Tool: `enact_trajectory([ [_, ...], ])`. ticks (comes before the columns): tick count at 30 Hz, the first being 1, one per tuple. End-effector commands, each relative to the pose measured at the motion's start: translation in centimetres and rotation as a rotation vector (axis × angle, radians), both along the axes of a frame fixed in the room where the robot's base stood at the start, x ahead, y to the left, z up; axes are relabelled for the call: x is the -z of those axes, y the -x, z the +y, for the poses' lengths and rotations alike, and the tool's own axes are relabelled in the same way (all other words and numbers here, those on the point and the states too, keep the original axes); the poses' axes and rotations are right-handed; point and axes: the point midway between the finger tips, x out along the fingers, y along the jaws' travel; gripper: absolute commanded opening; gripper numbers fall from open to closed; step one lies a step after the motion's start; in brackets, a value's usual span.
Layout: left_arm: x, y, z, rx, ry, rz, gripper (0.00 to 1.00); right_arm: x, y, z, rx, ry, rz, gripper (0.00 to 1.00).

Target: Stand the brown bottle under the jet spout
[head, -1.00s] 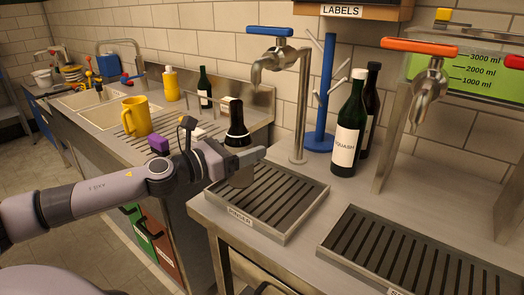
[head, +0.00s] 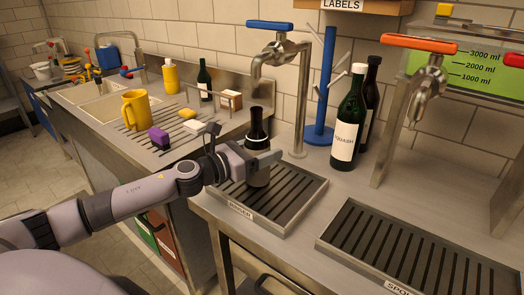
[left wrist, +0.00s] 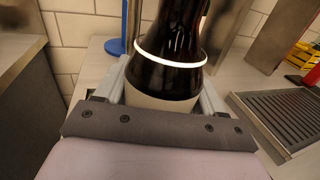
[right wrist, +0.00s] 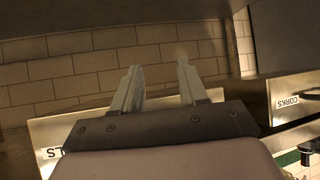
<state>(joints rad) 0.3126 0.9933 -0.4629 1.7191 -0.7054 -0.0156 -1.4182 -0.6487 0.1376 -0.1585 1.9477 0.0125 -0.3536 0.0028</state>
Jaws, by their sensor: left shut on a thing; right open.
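The dark brown bottle (head: 257,128) is upright in my left gripper (head: 264,162), which is shut around its lower body. In the left wrist view the bottle (left wrist: 170,75) shows a white ring and a pale lower band between the fingers. It is over the back left part of the slatted tray marked RINSER (head: 285,222); I cannot tell whether its base touches. The blue-handled tap (head: 270,48) rises behind this tray, its spout above the bottle. No label reads jet. My right gripper (right wrist: 157,85) is open and empty in the right wrist view.
An orange-handled tap (head: 428,80) stands over a second slatted tray (head: 400,250) at right. Two dark bottles, one marked SQUASH (head: 348,125), and a blue rack (head: 322,100) stand behind. A yellow mug (head: 136,110) and small blocks sit on the left drainboard.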

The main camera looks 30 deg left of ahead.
Motion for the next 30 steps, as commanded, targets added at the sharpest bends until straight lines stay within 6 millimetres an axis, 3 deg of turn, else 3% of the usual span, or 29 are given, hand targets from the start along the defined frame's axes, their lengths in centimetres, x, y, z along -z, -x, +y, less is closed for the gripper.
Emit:
enact_trajectory([
  [7,0.3,0.0,0.0,-0.001,0.0,-0.002,0.29,0.3,0.0,0.0,0.0,-0.002,0.0,0.43],
  [8,0.2,0.0,0.0,-0.001,-0.001,0.0,0.78,0.1,0.0,0.1,0.0,-0.002,0.001,0.43],
  [9,0.2,0.0,0.0,-0.001,-0.001,0.0,0.92,0.1,0.0,0.1,0.0,-0.003,0.002,0.43],
  [10,0.2,0.0,0.0,-0.001,0.0,0.0,0.94,0.1,0.0,0.1,0.0,-0.003,0.002,0.43],
  [21,-0.3,0.0,0.0,-0.001,-0.001,0.0,0.94,-0.4,0.0,0.1,-0.002,-0.003,0.0,0.43],
  [30,0.3,2.5,1.0,-0.002,-0.002,0.002,0.94,0.9,0.0,0.1,-0.001,-0.004,0.005,0.43],
])
